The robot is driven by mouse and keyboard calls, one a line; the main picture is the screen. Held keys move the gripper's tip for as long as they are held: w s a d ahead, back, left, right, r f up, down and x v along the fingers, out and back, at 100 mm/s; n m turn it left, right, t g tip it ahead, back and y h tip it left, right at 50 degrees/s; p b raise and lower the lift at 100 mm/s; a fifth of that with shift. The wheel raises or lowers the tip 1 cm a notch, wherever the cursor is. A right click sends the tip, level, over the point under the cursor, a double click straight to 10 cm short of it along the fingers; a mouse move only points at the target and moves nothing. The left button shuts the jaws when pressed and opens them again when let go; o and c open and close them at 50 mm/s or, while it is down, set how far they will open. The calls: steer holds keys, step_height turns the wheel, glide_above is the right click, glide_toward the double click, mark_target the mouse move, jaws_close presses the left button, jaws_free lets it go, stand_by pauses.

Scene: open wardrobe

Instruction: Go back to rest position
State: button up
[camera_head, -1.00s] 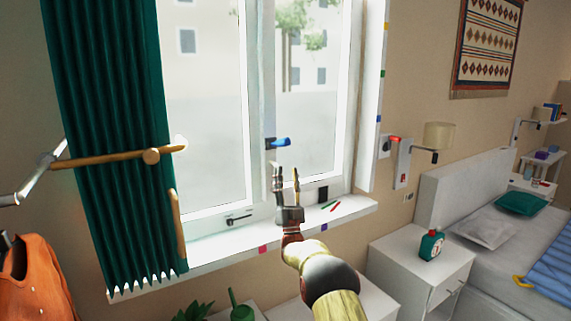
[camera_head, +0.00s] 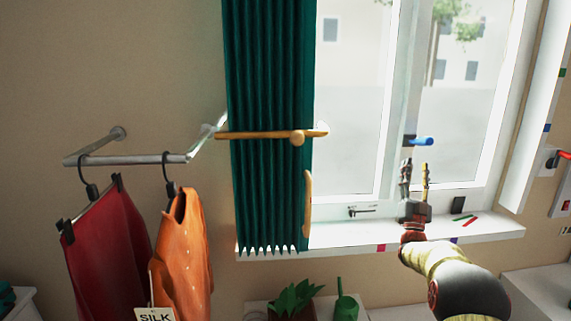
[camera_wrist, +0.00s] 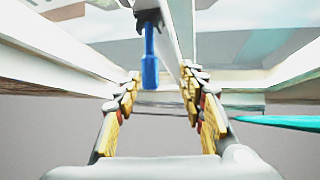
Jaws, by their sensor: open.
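My gripper (camera_head: 414,186) is raised in front of the window (camera_head: 455,110), just above the sill. Its two fingers are apart with nothing between them. In the wrist view my gripper (camera_wrist: 165,100) shows both yellow-padded fingers spread. The blue window handle (camera_head: 421,141) is just above the fingertips in the head view. In the wrist view the blue handle (camera_wrist: 150,65) hangs beyond and between the fingers; I cannot tell the exact gap, but the fingers do not close on it.
A green curtain (camera_head: 265,110) with a wooden rod (camera_head: 255,134) hangs left of the window. A rail (camera_head: 130,159) at left holds a red garment (camera_head: 105,255) and an orange one (camera_head: 183,250). The sill (camera_head: 340,236) carries small items. A potted plant (camera_head: 296,300) stands below.

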steer(key=a+r+n+g+y, duration=0.2)
steer(key=a+r+g+y, duration=0.15)
steer(key=a+r, duration=0.3)
steer(key=s+a+f+n+g+y+p, duration=0.25)
steer(key=s+a+g, duration=0.35)
steer(key=s+a, duration=0.35)
steer(key=s+a+f+n+g+y, duration=0.1)
steer(key=s+a+f+g, duration=0.2)
steer(key=s, duration=1.2)
steer(key=s+a+f+n+g+y, duration=0.1)
steer(key=s+a+f+g, duration=0.3)
steer(key=s+f, duration=0.5)
steer(key=s+a+f+n+g+y+p, duration=0.1)
steer(key=s+a+f+g, duration=0.3)
steer(key=s, duration=1.7)
step_height(320, 180, down, 3)
steer(key=shift+s+a+r, duration=0.1)
steer(key=shift+s+a, duration=0.05)
steer(key=shift+a, duration=0.35)
steer(key=shift+c, duration=0.2)
